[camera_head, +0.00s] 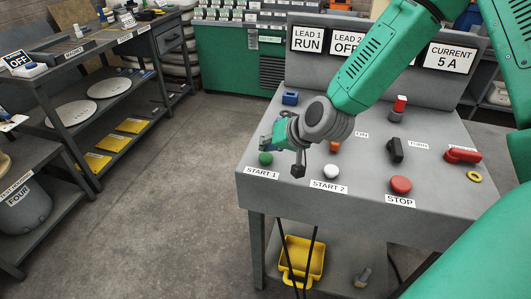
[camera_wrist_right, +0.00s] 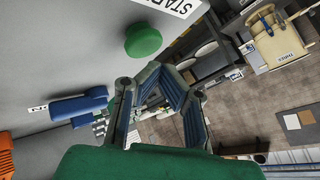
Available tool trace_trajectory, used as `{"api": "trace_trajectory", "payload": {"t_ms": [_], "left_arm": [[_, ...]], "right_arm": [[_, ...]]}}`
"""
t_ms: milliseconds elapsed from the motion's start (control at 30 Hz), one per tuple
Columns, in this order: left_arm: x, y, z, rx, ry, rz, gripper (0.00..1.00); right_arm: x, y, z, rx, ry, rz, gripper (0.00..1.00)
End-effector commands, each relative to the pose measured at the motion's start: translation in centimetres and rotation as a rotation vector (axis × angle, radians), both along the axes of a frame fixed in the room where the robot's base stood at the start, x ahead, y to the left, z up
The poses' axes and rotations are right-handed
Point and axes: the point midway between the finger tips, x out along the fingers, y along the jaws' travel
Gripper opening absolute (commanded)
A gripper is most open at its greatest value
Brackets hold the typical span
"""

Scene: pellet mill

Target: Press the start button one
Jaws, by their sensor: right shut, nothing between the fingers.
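The green START 1 button (camera_head: 265,158) stands at the front left corner of the grey control table (camera_head: 330,204), with its label in front of it. In the right wrist view the same green button (camera_wrist_right: 143,40) shows at the top, beside and apart from the fingers. My right gripper (camera_head: 281,148) is just right of and above the button, shut and empty. Its fingers (camera_wrist_right: 152,92) also show in the right wrist view. I cannot tell its exact height above the table. My left gripper is not in view.
A white START 2 button (camera_head: 331,171) and red STOP button (camera_head: 400,184) stand to the right along the front. A blue block (camera_head: 290,98), black switch (camera_head: 395,150) and red-topped control (camera_head: 398,108) stand further back. Open floor (camera_head: 175,190) lies left of the table.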

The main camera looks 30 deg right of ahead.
Motion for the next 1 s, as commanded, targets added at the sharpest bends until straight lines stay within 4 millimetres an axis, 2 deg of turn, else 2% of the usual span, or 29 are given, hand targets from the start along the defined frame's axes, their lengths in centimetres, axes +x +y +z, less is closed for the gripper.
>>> {"api": "trace_trajectory", "payload": {"t_ms": [267, 733, 1000], "left_arm": [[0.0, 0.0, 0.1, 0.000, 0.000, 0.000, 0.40], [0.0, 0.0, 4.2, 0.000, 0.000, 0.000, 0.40], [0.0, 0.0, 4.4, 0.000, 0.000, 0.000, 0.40]], "right_arm": [[0.0, 0.0, 0.2, 0.000, 0.000, 0.000, 0.00], [0.0, 0.0, 4.6, 0.000, -0.001, -0.001, 0.00], [0.0, 0.0, 4.9, 0.000, 0.000, 0.000, 0.00]]}}
